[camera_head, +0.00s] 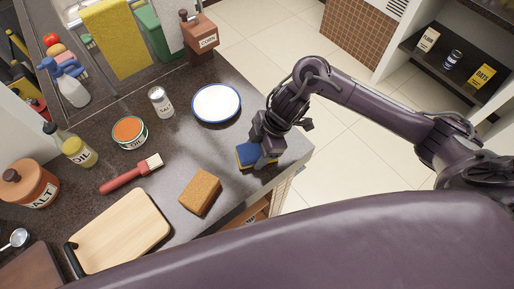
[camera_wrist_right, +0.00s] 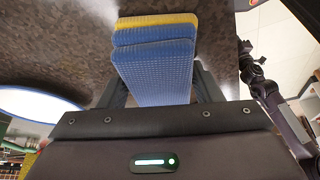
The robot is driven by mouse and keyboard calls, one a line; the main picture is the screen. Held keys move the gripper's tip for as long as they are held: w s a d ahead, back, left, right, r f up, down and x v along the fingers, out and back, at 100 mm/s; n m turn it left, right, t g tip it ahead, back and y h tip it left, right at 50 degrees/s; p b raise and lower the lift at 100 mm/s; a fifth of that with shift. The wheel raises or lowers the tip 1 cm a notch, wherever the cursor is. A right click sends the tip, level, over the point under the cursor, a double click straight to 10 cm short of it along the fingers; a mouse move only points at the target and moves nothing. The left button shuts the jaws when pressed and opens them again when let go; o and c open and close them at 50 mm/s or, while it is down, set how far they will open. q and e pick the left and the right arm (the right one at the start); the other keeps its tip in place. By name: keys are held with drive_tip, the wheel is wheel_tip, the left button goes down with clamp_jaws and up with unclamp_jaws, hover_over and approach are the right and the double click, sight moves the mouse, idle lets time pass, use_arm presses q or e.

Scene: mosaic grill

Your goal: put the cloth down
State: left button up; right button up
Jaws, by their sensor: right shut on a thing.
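The cloth (camera_head: 243,155) is folded, blue with a yellow layer, and sits at the right corner of the dark counter. My right gripper (camera_head: 265,158) is above it and shut on it. In the right wrist view the cloth (camera_wrist_right: 155,65) stands out between the two fingers, its blue woven face toward the camera and a yellow edge at the far end. The cloth is at or very close to the counter top; I cannot tell whether it touches. My left gripper is not in view.
A blue-rimmed white plate (camera_head: 216,103) lies just left of the cloth. A brown sponge (camera_head: 200,191), a red brush (camera_head: 131,174), an orange-topped tin (camera_head: 129,132) and a cutting board (camera_head: 121,231) occupy the counter (camera_head: 232,193). The counter's edge is close by on the right.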

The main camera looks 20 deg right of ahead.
drive_tip(key=shift+f, duration=0.15)
drive_tip(key=o, duration=0.9)
drive_tip(key=shift+r, duration=0.2)
drive_tip(key=shift+d+r, duration=0.2)
drive_tip(key=shift+r, duration=0.15)
drive_tip(key=p+v, duration=0.1)
drive_tip(key=v, duration=1)
